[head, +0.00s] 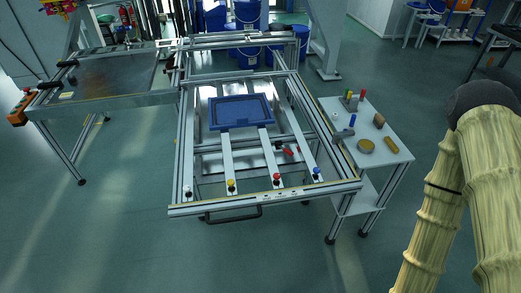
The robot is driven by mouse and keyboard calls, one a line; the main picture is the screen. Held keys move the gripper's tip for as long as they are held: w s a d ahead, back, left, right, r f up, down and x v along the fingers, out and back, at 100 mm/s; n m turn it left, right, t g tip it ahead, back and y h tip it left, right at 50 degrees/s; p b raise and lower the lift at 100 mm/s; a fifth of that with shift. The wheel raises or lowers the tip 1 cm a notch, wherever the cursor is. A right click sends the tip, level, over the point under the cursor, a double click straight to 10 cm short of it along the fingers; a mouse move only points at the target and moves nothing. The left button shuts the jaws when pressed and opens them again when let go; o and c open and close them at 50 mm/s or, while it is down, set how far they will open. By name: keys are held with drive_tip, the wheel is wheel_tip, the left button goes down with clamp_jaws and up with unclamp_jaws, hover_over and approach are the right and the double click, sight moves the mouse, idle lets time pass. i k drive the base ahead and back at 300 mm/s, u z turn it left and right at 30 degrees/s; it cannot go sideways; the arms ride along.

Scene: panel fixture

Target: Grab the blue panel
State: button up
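The blue panel (241,111) is a rectangular blue piece with a raised rim. It lies on the metal slats of the aluminium fixture frame (262,199), toward the middle of the fixture. My gripper is not in the head view. Part of my arm, in a pale ribbed cover, shows at the right edge, well apart from the panel. Nothing covers the panel.
White, yellow, red and blue knobs (277,178) line the fixture's front edge. A small white side table (384,155) with several small objects stands to the right. Another framed table (110,97) stands at left. Floor in front is clear.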

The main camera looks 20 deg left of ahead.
sight(239, 111)
drive_tip(key=k, duration=0.6)
drive_tip(key=u, duration=0.55)
drive_tip(key=i, duration=1.2)
drive_tip(key=u, duration=0.4)
